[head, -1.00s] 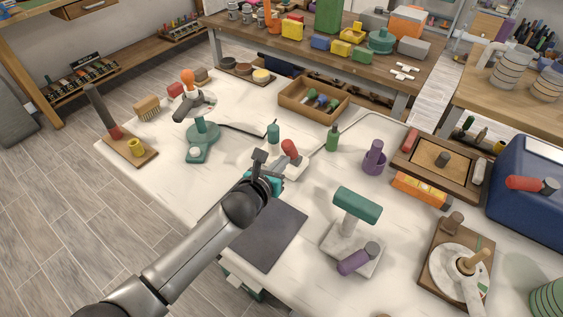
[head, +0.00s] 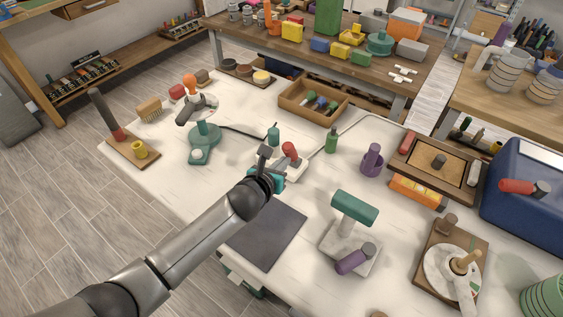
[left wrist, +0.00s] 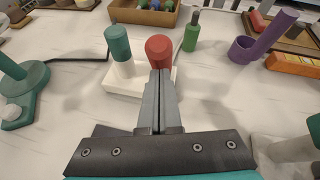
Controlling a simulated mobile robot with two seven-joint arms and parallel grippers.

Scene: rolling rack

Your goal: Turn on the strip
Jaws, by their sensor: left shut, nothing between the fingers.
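The white strip (head: 298,168) lies on the white table. It carries a red rocker-like knob (head: 290,151) and a teal cylinder (head: 273,133). In the left wrist view the strip (left wrist: 120,84), the red knob (left wrist: 159,48) and the teal cylinder (left wrist: 118,44) show just beyond the fingers. My left gripper (head: 280,172) is shut and empty. In the left wrist view its closed fingertips (left wrist: 158,74) overlap the lower part of the red knob; I cannot tell whether they touch it. The gripper hides part of the strip. My right gripper is not in view.
A teal-based lamp (head: 203,143) stands left of the strip. A dark mat (head: 266,235) lies in front. A green bottle (head: 331,140) and purple holder (head: 372,162) stand to the right. A wooden tray (head: 312,108) is behind.

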